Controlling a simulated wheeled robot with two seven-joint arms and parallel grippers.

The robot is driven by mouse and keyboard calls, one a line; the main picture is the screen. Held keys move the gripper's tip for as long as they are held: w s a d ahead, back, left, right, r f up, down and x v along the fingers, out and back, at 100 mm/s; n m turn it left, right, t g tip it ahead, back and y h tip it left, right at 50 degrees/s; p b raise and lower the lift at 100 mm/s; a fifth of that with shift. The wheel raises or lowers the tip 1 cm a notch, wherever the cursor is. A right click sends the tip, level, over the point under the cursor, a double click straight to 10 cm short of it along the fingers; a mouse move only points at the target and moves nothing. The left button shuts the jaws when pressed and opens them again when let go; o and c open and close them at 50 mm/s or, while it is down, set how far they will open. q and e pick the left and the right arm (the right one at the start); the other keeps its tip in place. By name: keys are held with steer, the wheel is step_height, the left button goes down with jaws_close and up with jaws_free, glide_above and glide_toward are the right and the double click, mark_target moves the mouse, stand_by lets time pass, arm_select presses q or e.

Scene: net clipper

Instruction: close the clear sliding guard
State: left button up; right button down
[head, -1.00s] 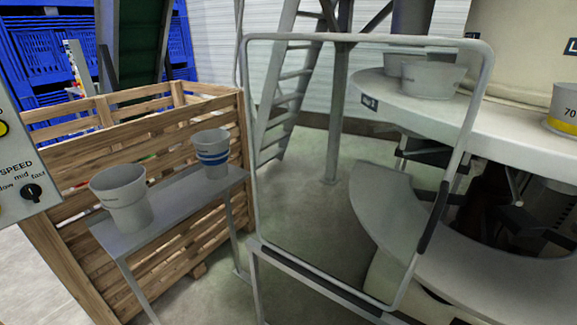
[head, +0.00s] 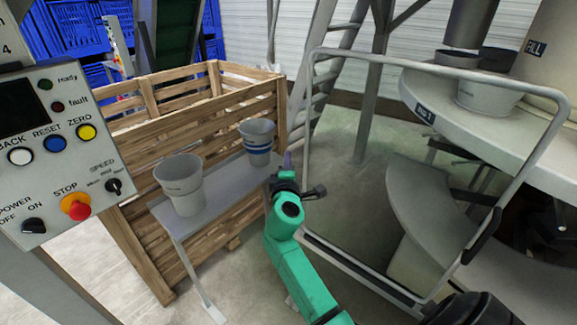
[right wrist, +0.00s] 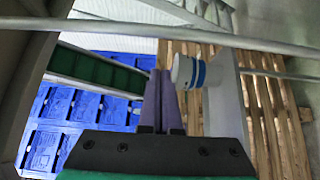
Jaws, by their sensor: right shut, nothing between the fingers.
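The clear sliding guard (head: 440,70) is a see-through pane in a rounded grey metal frame, right of centre in the head view. A dark handle (head: 482,236) sits on its right upright. It stands upright in front of part of the round machine. My right gripper (head: 287,160), on a green arm, is at the guard's left upright, close to it in the picture; I cannot tell if they touch. In the right wrist view its purple fingers (right wrist: 161,75) are together and empty. My left gripper is not in view.
A narrow grey shelf (head: 222,182) holds a plain bucket (head: 180,185) and a blue-striped bucket (head: 257,143), left of my right gripper. A wooden crate (head: 130,205) stands behind it. A control panel (head: 60,150) is at the left. The round machine table (head: 475,115) is at the right.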

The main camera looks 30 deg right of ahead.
steer(key=d+p, duration=0.1)
steer(key=s+d+p, duration=0.1)
steer(key=d, duration=0.1)
steer(key=shift+s, duration=0.2)
steer(key=shift+w+f, duration=0.1)
steer(key=shift+w, duration=0.05)
